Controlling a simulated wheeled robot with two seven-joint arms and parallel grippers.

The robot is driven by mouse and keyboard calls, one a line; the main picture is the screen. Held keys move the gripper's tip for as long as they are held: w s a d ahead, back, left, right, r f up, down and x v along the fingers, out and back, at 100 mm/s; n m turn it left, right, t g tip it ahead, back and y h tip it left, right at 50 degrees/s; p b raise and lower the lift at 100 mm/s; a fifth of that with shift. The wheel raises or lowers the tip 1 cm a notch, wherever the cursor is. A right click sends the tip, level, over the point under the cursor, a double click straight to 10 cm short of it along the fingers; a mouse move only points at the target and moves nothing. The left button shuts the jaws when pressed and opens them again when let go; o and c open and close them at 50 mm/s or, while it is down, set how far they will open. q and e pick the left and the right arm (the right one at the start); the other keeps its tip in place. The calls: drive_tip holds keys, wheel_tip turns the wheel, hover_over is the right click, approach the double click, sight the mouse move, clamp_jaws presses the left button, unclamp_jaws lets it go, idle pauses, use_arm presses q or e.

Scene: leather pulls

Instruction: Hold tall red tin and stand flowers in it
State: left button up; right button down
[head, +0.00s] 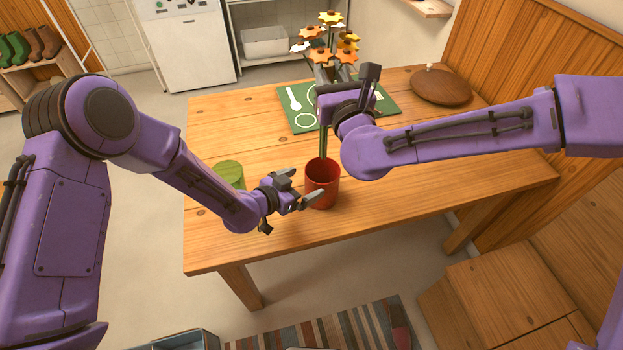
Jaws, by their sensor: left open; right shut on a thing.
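The tall red tin (323,190) stands upright on the wooden table. My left gripper (304,185) is open at the tin's left side, with one finger in front of it and the other toward its back left. Whether the fingers touch it I cannot tell. My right gripper (334,76) is shut on the bunch of orange, yellow and white flowers (326,46) and holds it upright. The stems (324,146) hang down below the gripper and their lower ends show at the tin's mouth. How deep they reach is unclear.
A green tin (229,174) stands left of the red tin, partly behind my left arm. A green mat (297,122) with white drawings lies behind. A round brown wooden board (441,87) lies at the back right. The table's front right (420,195) is clear.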

sight(322, 184)
use_arm(q)
drive_tip(key=x, duration=0.7)
drive_tip(key=shift+f, duration=0.1)
drive_tip(key=c, duration=0.7)
idle(0.3)
